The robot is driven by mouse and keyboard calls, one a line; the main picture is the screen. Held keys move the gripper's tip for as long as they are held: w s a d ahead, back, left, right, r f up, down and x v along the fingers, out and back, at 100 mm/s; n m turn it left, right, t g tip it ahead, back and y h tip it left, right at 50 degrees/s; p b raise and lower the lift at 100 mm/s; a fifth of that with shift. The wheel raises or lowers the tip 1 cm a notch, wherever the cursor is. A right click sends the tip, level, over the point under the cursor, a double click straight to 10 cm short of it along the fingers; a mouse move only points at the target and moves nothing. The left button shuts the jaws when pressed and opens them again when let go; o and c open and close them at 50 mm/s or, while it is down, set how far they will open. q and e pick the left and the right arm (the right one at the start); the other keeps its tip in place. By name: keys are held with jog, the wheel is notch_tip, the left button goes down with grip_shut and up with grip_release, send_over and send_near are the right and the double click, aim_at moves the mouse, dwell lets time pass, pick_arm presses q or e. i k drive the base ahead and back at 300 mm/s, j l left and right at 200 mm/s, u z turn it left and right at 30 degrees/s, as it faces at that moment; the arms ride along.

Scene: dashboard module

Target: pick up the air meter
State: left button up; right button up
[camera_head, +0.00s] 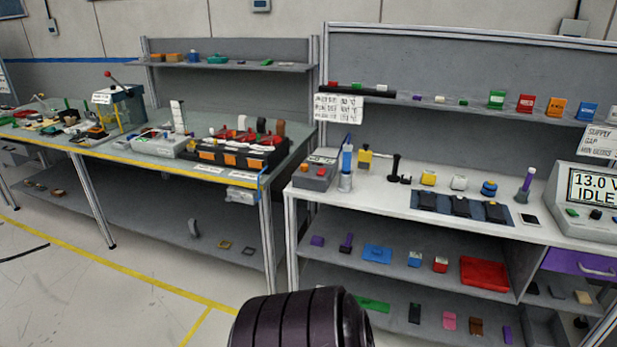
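I cannot single out an air meter for certain at this distance. A grey device with a display (594,190) reading "13.0 V IDLE" stands at the right end of the right bench and is cut by the picture's edge. A grey and red box (316,172) sits at that bench's left end. Neither of my grippers shows. Only a dark ribbed part of my own body is at the bottom centre.
The right bench (400,208) has crowded lower shelves with a red tray (484,273) and blue tray (377,254). The left bench (140,155) holds black bins (235,158) and a press-like machine (122,105). Open floor (90,300) lies at the lower left.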

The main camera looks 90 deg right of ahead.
aim_at(415, 260)
jog(key=z, duration=3.6)
jog(key=u, duration=5.05)
jog(key=z, duration=4.6)
